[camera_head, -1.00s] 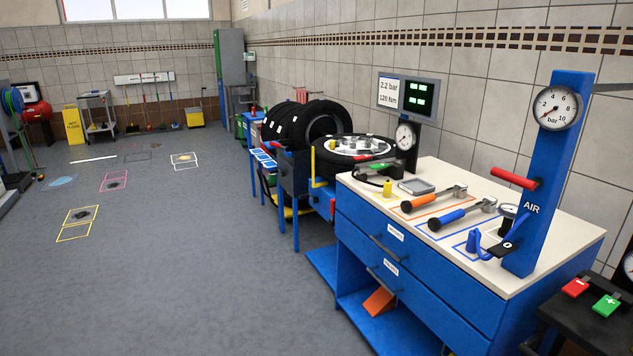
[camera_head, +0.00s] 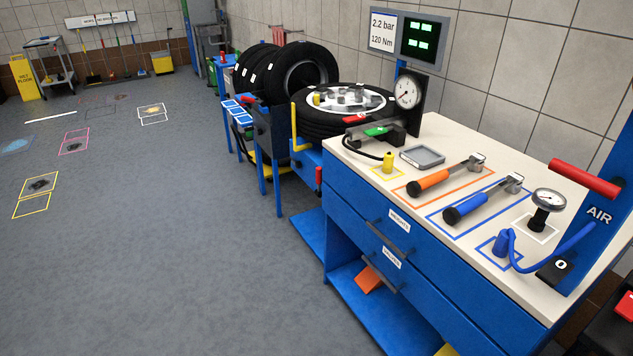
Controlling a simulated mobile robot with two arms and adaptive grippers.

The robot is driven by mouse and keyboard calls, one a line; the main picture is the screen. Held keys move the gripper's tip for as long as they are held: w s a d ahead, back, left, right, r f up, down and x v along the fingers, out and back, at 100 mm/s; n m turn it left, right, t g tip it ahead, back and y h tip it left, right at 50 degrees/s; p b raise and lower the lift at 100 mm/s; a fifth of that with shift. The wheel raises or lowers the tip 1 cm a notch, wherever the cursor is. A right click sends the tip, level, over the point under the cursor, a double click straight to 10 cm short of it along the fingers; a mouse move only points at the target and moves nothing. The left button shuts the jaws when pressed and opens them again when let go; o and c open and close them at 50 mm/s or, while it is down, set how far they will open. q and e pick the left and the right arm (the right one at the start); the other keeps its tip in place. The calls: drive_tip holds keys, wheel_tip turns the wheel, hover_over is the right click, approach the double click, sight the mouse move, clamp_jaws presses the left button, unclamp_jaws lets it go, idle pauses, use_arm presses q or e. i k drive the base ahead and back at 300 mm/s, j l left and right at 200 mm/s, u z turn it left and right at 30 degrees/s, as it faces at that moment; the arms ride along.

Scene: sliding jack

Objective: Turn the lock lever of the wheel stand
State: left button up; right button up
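The wheel stand (camera_head: 307,158) is blue and stands at the left end of the blue workbench. A wheel with a black tyre (camera_head: 322,127) and a white rim lies flat on it. A yellow L-shaped lever (camera_head: 294,128) stands upright at the stand's left front, with its foot bent to the right. A small red handle (camera_head: 318,178) hangs lower on the stand's front, beside the bench. I cannot tell for certain which of the two is the lock lever. Neither of my grippers is in view.
The workbench (camera_head: 440,140) holds an orange-handled tool (camera_head: 430,182), a blue-handled tool (camera_head: 470,206), a grey tray (camera_head: 422,157) and gauges. A tyre rack (camera_head: 262,135) stands left of the stand. The grey floor (camera_head: 190,240) in front is clear.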

sight(318, 192)
drive_tip(key=i+j+z, duration=0.1)
drive_tip(key=i+j, duration=0.25)
drive_tip(key=i+j+z, duration=0.15)
drive_tip(key=i+j, duration=0.2)
drive_tip(key=i+j+z, duration=0.1)
drive_tip(key=i+j, duration=0.2)
drive_tip(key=j, duration=0.2)
drive_tip(key=i+j+z, duration=0.15)
drive_tip(key=i+j, duration=0.15)
drive_tip(key=j, duration=0.15)
